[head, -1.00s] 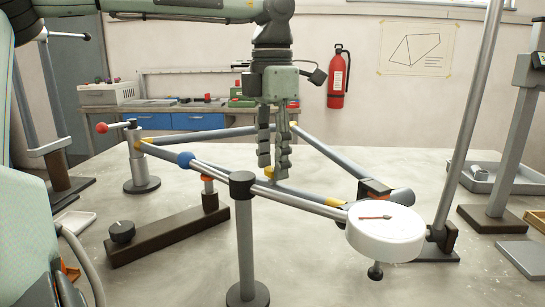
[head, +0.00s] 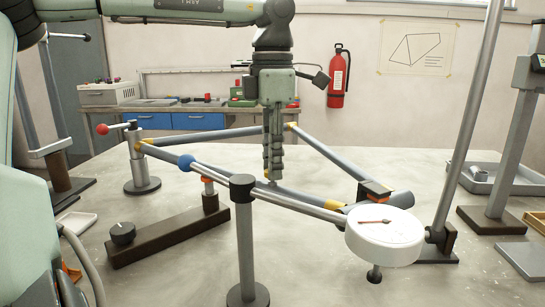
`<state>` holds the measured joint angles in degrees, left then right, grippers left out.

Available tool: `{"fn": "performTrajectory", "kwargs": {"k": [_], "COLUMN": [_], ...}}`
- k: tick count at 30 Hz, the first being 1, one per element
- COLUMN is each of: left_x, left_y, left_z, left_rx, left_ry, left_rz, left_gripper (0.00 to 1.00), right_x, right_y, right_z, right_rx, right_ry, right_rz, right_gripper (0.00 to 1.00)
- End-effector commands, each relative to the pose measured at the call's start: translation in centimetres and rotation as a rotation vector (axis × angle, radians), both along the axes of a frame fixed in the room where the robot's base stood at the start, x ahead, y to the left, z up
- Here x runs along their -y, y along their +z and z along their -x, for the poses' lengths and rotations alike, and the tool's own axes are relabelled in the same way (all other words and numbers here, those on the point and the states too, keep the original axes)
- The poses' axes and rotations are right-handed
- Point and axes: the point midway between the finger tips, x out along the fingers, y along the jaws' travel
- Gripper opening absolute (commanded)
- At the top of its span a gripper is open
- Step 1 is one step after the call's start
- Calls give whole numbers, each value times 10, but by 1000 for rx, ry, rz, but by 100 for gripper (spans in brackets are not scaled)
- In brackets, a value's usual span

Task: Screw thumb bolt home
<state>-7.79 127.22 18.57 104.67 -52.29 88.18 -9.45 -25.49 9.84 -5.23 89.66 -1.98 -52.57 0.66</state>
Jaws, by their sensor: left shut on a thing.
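My left gripper (head: 272,178) hangs straight down over the middle of the table. Its fingers are turned edge-on to the view, one nearly in front of the other. My right gripper is not in view.
A white round dial (head: 385,240) with a red needle stands at the front right. A dark brown beam (head: 165,236) with a knob lies left.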

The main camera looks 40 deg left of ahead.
Motion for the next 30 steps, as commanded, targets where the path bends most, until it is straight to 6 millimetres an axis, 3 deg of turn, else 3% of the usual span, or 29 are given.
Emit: {"fn": "performTrajectory", "kwargs": {"k": [14,30], "left_x": [0,0], "left_y": [0,1], "left_z": [0,0], "left_rx": [0,-2], "left_ry": [-453,-967], "left_rz": [-1,0], "left_gripper": [0,0], "right_x": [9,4], "right_y": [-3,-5], "right_z": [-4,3], "right_rx": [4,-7], "right_ry": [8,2], "right_rz": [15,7], "right_gripper": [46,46]}}
